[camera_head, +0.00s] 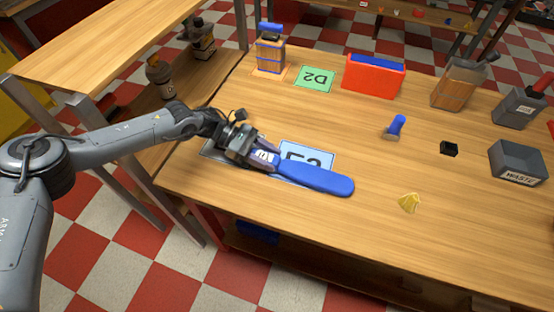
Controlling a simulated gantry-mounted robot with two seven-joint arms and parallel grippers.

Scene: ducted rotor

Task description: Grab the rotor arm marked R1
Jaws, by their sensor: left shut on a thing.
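A blue rotor arm (318,178) with a rounded free end lies across the front left of the wooden table. A white label shows on its dark inner end, but I cannot read it. My left gripper (262,157) is shut on that inner end. The gripper hides part of it. The arm lies over a grey plate and a light blue marked card (308,152), and I cannot tell whether it touches them. My right gripper is not in view.
The front middle is clear.

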